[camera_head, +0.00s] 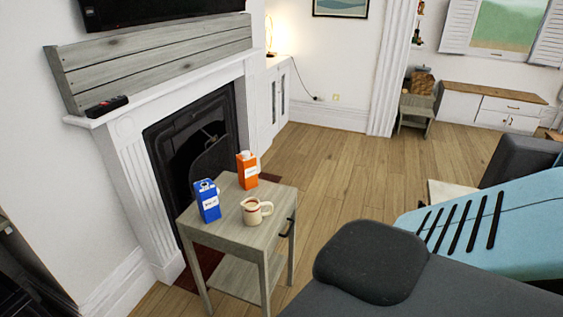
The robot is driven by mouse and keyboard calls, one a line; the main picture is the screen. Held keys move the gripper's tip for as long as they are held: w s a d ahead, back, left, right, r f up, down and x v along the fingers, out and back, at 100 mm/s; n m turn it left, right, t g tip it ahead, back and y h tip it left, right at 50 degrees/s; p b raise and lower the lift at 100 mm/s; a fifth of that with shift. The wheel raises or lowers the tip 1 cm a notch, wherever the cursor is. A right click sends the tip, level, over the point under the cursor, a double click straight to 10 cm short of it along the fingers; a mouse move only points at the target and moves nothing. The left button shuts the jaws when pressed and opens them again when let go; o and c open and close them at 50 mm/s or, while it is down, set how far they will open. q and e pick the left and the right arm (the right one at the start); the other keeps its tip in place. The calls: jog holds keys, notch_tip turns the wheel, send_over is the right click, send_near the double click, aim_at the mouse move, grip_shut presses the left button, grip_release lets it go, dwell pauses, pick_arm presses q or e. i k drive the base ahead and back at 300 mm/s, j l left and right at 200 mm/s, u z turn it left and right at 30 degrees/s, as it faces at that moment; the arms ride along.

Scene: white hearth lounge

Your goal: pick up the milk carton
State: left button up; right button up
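A blue carton (207,201) with a white label stands upright on the left part of a small grey wooden side table (232,242); its small lettering seems to read milk. An orange carton (247,171) with a white cap stands upright farther back on the same table. A cream mug (255,211) stands to the right of the blue carton, apart from it.
A black fireplace (190,140) with a white surround stands behind the table. Wooden floor (335,175) is open right of the table.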

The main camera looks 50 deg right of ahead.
aim_at(206, 195)
jog(key=i+l+z, duration=0.1)
jog(key=z, duration=1.2)
